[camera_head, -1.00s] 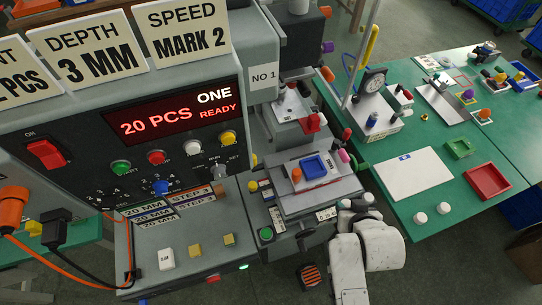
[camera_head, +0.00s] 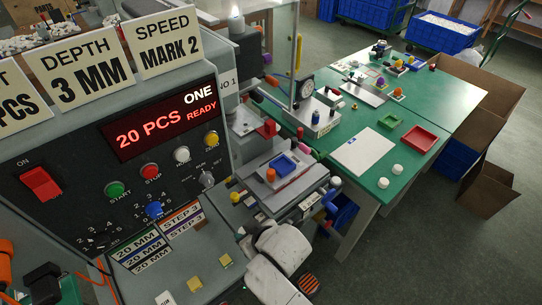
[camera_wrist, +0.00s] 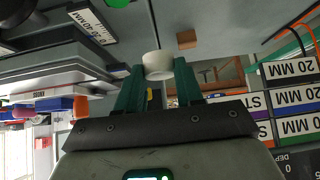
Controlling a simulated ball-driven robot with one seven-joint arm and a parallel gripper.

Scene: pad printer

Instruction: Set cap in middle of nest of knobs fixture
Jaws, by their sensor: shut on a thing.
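A white cap (camera_wrist: 158,64) is held between the green fingers of my gripper (camera_wrist: 158,70) in the wrist view. The gripper is shut on it, and the cap shows beyond the fingertips. In the head view my arm hides the gripper and cap. The fixture is a light plate (camera_head: 300,172) on the printer's bed with a square blue nest (camera_head: 283,165). An orange knob (camera_head: 271,175) stands at the nest's left corner. In the wrist view the fixture lies at the left, seen edge-on, with blue (camera_wrist: 52,103) and orange parts. The gripper is apart from it.
The control panel with a red switch (camera_head: 40,182) and knobs stands at left, above step plates (camera_head: 183,222). Red (camera_head: 267,128) and pink (camera_head: 304,147) parts stand behind the fixture. The green table (camera_head: 450,90) holds two white caps (camera_head: 390,177), a white sheet (camera_head: 364,151) and a red tray (camera_head: 419,139).

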